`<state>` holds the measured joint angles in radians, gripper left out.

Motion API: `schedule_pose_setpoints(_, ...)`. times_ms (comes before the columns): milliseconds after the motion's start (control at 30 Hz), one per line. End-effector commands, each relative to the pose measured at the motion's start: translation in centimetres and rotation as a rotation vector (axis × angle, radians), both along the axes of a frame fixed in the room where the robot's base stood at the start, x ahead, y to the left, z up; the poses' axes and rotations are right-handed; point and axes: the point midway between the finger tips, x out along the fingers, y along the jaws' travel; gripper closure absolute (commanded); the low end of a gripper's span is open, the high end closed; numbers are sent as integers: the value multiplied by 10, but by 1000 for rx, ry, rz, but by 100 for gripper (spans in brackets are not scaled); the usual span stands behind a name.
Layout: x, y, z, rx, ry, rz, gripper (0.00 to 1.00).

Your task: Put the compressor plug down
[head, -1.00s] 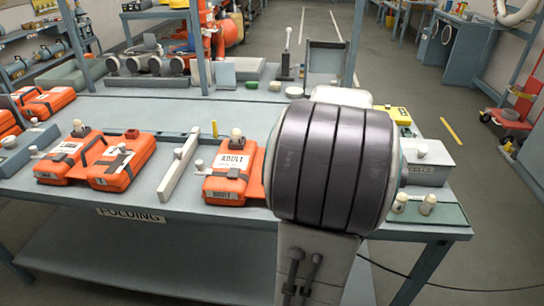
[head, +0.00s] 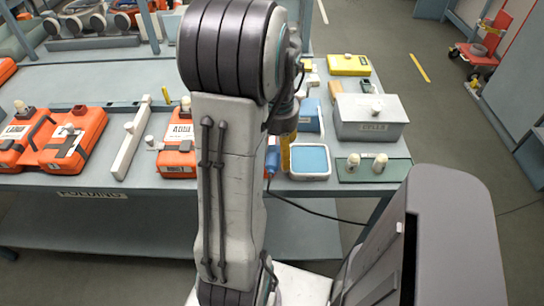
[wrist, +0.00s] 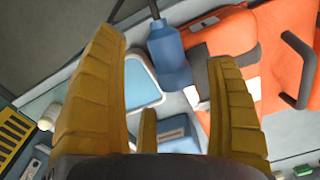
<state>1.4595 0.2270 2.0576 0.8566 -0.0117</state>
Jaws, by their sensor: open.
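The compressor plug looks like the blue plug with a dark cable. In the wrist view the plug (wrist: 168,55) appears between my two yellow fingers, with gaps on both sides. My gripper (wrist: 165,48) is open and holds nothing. In the head view the plug (head: 272,160) shows at the table's front edge, left of a white-rimmed tray with a blue pad (head: 309,176). One yellow finger of my gripper (head: 287,152) shows just above and beside it. My arm hides the other finger and part of the table.
Orange packs (head: 176,158) lie left of the plug; one fills the wrist view's right side (wrist: 275,65). A grey box (head: 371,117) and a green mat with two cream knobs (head: 395,174) stand right. The cable hangs off the table's front edge.

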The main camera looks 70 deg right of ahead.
Motion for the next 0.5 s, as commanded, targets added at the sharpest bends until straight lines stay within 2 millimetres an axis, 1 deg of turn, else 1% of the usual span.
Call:
schedule_pose_setpoints(100,1,1,-16,5,1,1,20)
schedule_pose_setpoints(233,2,1,-31,4,0,0,20)
schedule_pose_setpoints(400,2,1,-42,2,0,0,20)
schedule_pose_setpoints(500,2,0,-44,1,0,1,20)
